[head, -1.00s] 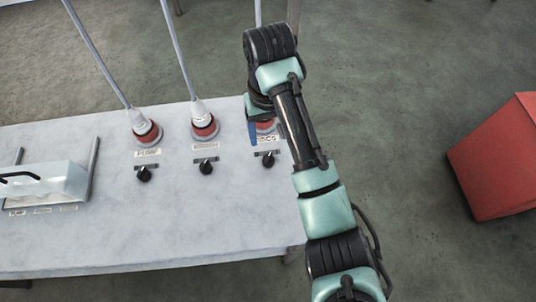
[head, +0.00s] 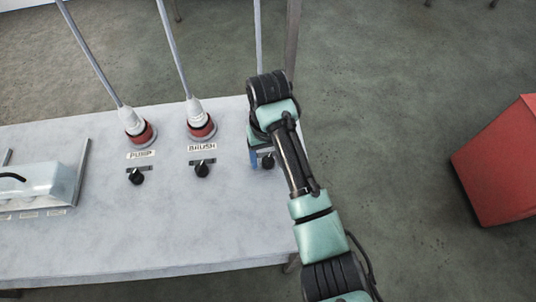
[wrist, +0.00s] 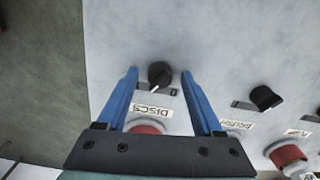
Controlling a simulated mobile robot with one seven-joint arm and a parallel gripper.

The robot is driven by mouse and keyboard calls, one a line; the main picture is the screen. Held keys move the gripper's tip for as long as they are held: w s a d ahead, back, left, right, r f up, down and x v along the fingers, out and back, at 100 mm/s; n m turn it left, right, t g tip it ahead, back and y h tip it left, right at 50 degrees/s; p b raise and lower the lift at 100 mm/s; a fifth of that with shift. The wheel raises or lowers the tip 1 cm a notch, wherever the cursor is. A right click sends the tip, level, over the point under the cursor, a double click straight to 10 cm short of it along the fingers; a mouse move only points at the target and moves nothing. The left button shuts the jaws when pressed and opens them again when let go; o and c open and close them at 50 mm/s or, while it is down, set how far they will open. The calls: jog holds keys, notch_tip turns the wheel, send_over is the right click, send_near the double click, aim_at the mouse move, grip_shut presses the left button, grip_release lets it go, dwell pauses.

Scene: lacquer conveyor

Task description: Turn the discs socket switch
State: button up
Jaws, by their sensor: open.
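The discs switch is a black rotary knob (wrist: 160,75) with a pale pointer line, beside its upside-down DISCS label (wrist: 151,111) in the wrist view. My gripper (wrist: 159,74) is open, with one blue finger on each side of the knob and a gap on both sides. I cannot tell how far down the fingers reach. In the head view the discs knob (head: 268,162) shows partly beside my gripper (head: 255,160), and its label and red socket are hidden behind my arm. The red discs socket (wrist: 146,129) shows partly in the wrist view.
The PUMP knob (head: 136,176) and BRUSH knob (head: 202,170) stand to the left, below red sockets with plugs and cables. A clear-covered box (head: 45,185) sits at the table's left. A red bin (head: 500,160) stands on the floor at right.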

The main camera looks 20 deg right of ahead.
grip_shut()
jog(key=shift+r+n+p, duration=0.15)
jog(key=shift+n+p, duration=0.65)
jog(key=shift+n, duration=0.1)
jog(key=n+p, duration=0.2)
jog(key=n, duration=0.1)
jog(key=shift+r, duration=0.1)
jog(key=n+p, duration=0.2)
jog(key=n, duration=0.1)
jog(key=shift+w+n, duration=0.1)
jog(key=shift+n, duration=0.3)
jog(key=shift+n+p, duration=0.75)
jog(key=shift+n, duration=0.85)
